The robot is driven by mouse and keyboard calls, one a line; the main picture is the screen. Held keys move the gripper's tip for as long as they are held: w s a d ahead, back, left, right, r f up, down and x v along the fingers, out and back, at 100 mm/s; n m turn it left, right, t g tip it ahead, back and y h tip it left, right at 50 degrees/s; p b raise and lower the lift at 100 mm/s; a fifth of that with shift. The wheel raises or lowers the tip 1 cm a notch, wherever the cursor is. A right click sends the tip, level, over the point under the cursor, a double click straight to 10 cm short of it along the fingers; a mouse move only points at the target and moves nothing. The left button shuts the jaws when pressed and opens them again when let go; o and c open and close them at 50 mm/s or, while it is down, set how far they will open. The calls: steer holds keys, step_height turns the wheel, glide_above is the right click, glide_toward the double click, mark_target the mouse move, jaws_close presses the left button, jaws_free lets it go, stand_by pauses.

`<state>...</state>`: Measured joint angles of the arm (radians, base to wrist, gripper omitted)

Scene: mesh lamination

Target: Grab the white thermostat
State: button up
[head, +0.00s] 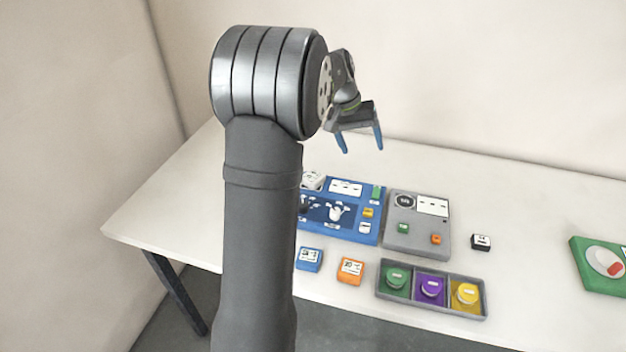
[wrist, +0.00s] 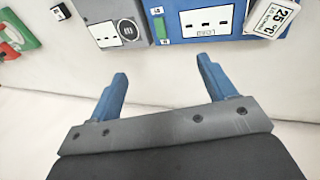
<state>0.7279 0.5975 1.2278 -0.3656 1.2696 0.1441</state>
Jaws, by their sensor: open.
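The white thermostat (wrist: 272,17) shows at the top right of the wrist view, a small box with "25 °C" on its face, tilted in the picture and at the blue panel's edge. In the head view the white thermostat (head: 313,180) is at the back left of the blue panel (head: 366,232), partly hidden behind my arm. My gripper (head: 362,146) is open and empty, high above the back of the table. In the wrist view my gripper (wrist: 162,70) has its two blue fingers wide apart, with the thermostat beyond and right of them.
A grey panel (head: 417,245) adjoins the blue one. In front are a blue box (head: 308,259), an orange box (head: 351,270) and a grey tray (head: 433,303) with green, purple and yellow pieces. A small black-and-white box (head: 481,242) and a green board (head: 590,275) lie right.

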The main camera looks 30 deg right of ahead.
steer(key=w+a+r+m+t+y, duration=0.25)
steer(key=w+a+m, duration=0.25)
steer(key=w+a, duration=0.4)
steer(key=shift+g+y, duration=0.25)
steer(key=shift+y, duration=0.2)
steer(key=f, duration=0.7)
steer(key=w+f, duration=0.1)
steer(key=f, duration=0.3)
steer(key=shift+d+f, duration=0.15)
steer(key=shift+f, duration=0.2)
steer(key=shift+s+f, duration=0.1)
steer(key=shift+f, duration=2.7)
steer(key=c, duration=1.2)
steer(key=shift+r, duration=0.1)
